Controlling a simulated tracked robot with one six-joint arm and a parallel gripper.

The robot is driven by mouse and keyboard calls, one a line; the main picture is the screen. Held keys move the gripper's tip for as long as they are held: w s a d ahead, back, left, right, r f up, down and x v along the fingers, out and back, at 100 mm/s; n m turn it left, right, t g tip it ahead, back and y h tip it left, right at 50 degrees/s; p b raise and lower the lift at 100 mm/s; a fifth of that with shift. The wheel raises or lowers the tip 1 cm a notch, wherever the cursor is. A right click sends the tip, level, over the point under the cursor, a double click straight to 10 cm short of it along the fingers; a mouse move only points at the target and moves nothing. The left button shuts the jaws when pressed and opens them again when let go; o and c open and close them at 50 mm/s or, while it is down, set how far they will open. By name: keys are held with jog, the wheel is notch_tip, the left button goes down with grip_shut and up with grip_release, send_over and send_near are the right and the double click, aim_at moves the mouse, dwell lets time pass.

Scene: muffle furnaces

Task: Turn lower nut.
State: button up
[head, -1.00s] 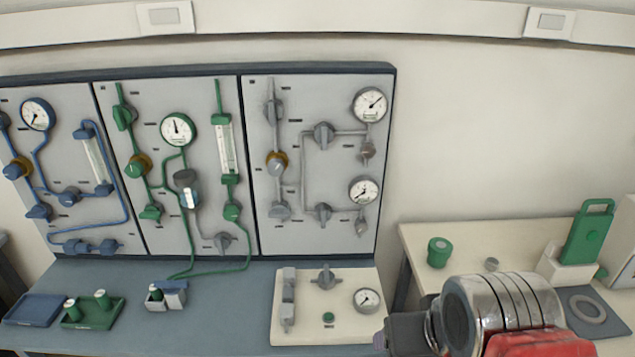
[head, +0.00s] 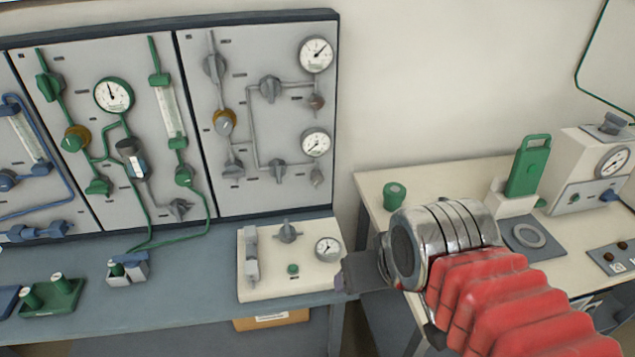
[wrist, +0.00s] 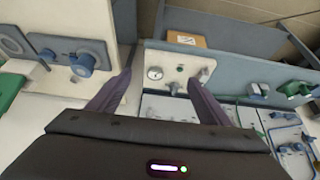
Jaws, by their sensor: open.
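A grey wall panel (head: 265,190) carries pipes, valve knobs and two round gauges. I cannot tell for sure which part is the lower nut. My gripper (head: 358,274) is in front of the benches, right of and below the panel, apart from both fittings. In the wrist view my gripper (wrist: 160,85) is open, with nothing between its two dark fingers.
A white control box (head: 268,277) with a knob and gauge sits on the blue-grey bench (head: 190,275). A cream table (head: 425,180) at right holds a green pot (head: 394,195), a green handled piece (head: 528,165) and a gauge instrument (head: 590,165). Green-piped panel (head: 90,180) stands left.

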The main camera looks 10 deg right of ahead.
jog(key=shift+c, duration=0.5)
jog(key=shift+w, duration=0.15)
jog(key=shift+c, duration=0.8)
jog(key=shift+w, duration=0.4)
jog(key=shift+c, duration=0.7)
jog(key=w+f+t, duration=0.1)
jog(key=w, duration=0.3)
jog(key=w+t, duration=0.1)
jog(key=w, duration=0.4)
jog(key=w+f+n+t, duration=0.1)
jog(key=w, duration=0.4)
jog(key=shift+w+f, duration=0.15)
jog(key=shift+f, duration=0.15)
jog(key=shift+c, duration=0.9)
jog(key=w+f+n+t, duration=0.1)
jog(key=w+f+t, duration=0.25)
jog(key=w, duration=0.45)
jog(key=w+f+n+t, duration=0.15)
jog(key=w+f, duration=0.25)
jog(key=w, duration=0.4)
notch_tip(320, 180, down, 8)
jog(key=w+n+t, duration=0.1)
jog(key=t, duration=0.3)
jog(key=shift+w+d+r, duration=0.15)
jog(key=shift+d+r, duration=0.05)
jog(key=shift+r, duration=0.05)
jog(key=shift+w, duration=0.15)
